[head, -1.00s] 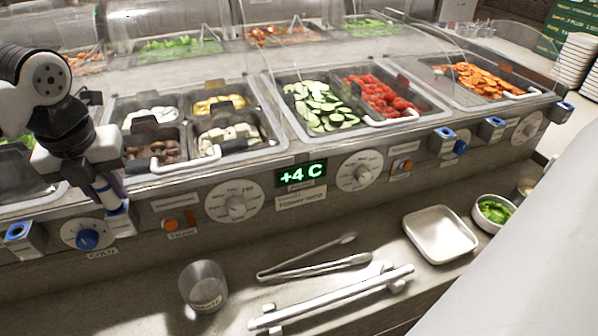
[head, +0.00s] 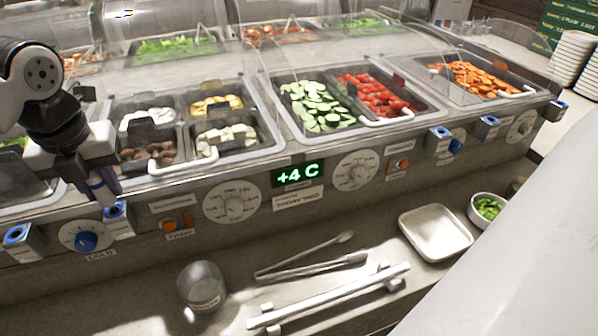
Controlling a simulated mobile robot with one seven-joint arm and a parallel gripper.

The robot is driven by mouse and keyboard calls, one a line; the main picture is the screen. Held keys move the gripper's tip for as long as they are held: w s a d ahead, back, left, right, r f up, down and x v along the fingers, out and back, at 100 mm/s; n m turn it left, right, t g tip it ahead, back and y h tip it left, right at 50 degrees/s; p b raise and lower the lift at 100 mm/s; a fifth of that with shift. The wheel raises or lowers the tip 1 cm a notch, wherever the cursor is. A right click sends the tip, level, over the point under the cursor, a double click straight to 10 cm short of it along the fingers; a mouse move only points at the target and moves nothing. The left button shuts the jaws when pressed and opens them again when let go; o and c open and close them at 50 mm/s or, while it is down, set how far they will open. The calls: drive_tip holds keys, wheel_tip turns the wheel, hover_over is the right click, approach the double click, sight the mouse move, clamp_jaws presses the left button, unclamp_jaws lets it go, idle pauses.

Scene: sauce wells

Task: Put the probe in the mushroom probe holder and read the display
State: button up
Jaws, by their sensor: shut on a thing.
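My gripper (head: 93,180) is at the left, in front of the counter face, pointing down. It is shut on the probe (head: 104,194), a slim pale piece with a dark purplish edge. The probe's lower end is at or just above a blue-topped holder (head: 117,219); I cannot tell whether it is inside. The brown pieces in the lower left pan, which look like mushrooms (head: 135,155), are up and right of that holder. The display (head: 298,173) is lit green and reads "+4 C".
Another blue-topped holder (head: 18,236) and a blue knob (head: 86,241) are close by. Clear guards cover the pans.

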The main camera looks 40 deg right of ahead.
drive_tip(key=shift+r+p, duration=1.7)
drive_tip(key=shift+r, duration=1.45)
drive_tip(key=shift+f, duration=0.1)
